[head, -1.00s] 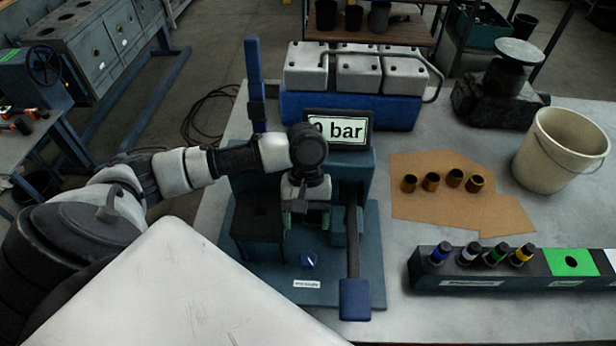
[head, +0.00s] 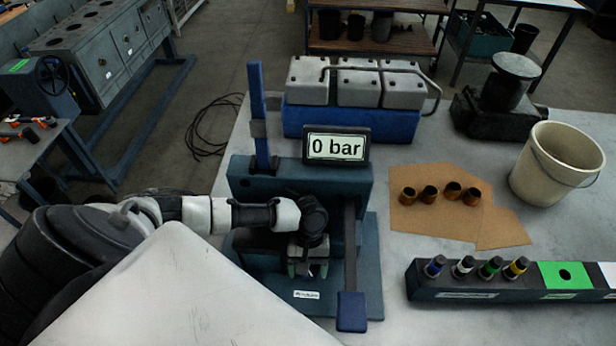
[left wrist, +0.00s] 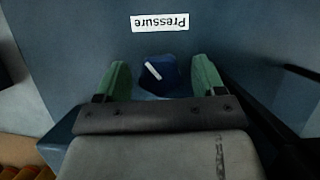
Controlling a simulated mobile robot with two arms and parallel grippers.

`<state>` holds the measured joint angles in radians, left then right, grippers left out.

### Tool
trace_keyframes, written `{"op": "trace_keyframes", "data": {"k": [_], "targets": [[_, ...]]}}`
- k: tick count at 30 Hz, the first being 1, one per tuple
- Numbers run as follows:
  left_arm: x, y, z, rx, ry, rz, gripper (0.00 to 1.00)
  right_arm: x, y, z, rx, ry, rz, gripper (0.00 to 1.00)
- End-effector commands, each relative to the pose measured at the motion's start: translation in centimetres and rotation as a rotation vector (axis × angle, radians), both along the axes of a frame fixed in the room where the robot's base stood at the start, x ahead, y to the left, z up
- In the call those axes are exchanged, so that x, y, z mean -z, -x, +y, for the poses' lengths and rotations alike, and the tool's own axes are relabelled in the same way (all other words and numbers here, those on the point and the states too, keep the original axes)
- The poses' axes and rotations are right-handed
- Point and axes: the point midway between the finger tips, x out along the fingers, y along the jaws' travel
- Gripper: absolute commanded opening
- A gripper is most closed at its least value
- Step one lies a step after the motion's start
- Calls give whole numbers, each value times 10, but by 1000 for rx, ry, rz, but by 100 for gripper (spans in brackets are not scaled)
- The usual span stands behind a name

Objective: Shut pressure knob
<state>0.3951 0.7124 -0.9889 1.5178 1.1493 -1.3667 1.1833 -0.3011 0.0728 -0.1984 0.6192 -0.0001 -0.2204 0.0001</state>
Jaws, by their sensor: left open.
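The pressure knob (left wrist: 159,73) is a small dark blue knob with a white pointer line, in the left wrist view. The line lies at a slant. A white label reading "Pressure" (left wrist: 160,22) is beside it on the blue base plate. My left gripper (left wrist: 160,78) is open, with one green fingertip on each side of the knob and a gap on both sides. In the head view my left gripper (head: 308,270) is low over the front of the test stand (head: 365,240) and mostly hides the knob. The display (head: 337,147) reads 0 bar.
A pump lever with a blue end (head: 352,310) stands just right of my left gripper. A rack of coloured-band injectors (head: 470,288), a cardboard sheet (head: 410,215) with several brass sleeves and a bucket (head: 550,165) are further right.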

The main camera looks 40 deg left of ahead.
Motion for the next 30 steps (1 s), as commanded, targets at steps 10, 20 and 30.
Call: {"op": "trace_keyframes", "data": {"k": [10, 20, 30], "targets": [[10, 3, -2, 0, -1, -2, 69, -2, -1, 0, -2, 0, -1, 76], [10, 3, -2, 0, -1, -1, 33, -2, -1, -6, -5, 8, -3, 76], [9, 3, -2, 34, -2, 1, 21, -2, -2, -6, -5, 8, -3, 76]]}}
